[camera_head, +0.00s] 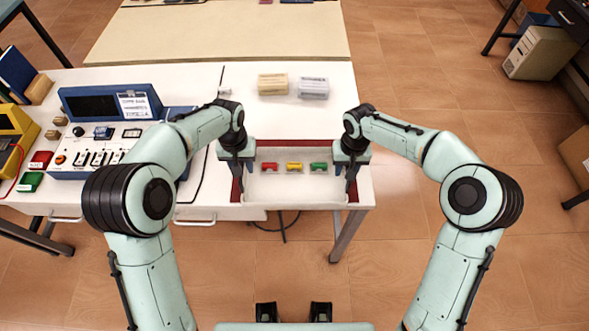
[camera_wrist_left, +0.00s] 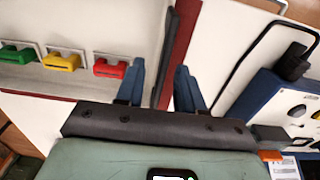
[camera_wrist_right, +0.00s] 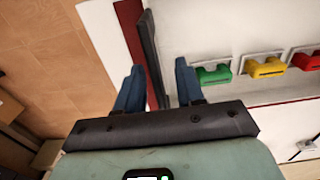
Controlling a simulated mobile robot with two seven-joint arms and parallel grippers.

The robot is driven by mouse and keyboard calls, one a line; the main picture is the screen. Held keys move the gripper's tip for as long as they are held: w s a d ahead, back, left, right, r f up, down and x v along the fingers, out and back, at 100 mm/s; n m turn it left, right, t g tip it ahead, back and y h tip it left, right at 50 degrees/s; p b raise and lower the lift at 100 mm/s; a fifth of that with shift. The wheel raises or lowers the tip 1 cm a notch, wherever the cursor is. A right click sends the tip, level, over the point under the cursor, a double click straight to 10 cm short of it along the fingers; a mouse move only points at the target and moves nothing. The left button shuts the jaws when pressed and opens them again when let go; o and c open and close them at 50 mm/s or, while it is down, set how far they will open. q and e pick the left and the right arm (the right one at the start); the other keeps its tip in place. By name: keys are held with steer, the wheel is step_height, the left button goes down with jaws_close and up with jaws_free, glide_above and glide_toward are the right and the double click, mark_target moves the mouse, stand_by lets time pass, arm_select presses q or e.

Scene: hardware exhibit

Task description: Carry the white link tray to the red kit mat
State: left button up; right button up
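The white link tray (camera_head: 290,190) is at the table's front edge, with red, yellow and green pieces along its back. The red kit mat (camera_head: 290,143) shows as a strip behind the tray and at both ends. I cannot tell whether the tray rests on it or is just above. My left gripper (camera_head: 240,175) is at the tray's left end; in its wrist view the parted fingers straddle a dark upright handle (camera_wrist_left: 168,40), with gaps. My right gripper (camera_head: 351,175) straddles the right dark handle (camera_wrist_right: 150,50) the same way, fingers apart.
A yellowish box (camera_head: 272,84) and a grey-white box (camera_head: 313,88) stand behind the tray. A blue-and-white control panel (camera_head: 110,130) and a yellow instrument (camera_head: 14,135) occupy the table's left part. Bare tabletop lies around the boxes; open floor is at right.

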arm_select(q)
steer(key=shift+w, duration=0.1)
arm_select(e)
steer(key=shift+w, duration=0.1)
arm_select(q)
step_height(320, 180, up, 12)
arm_select(e)
step_height(320, 180, up, 12)
stand_by(0.7)
stand_by(0.5)
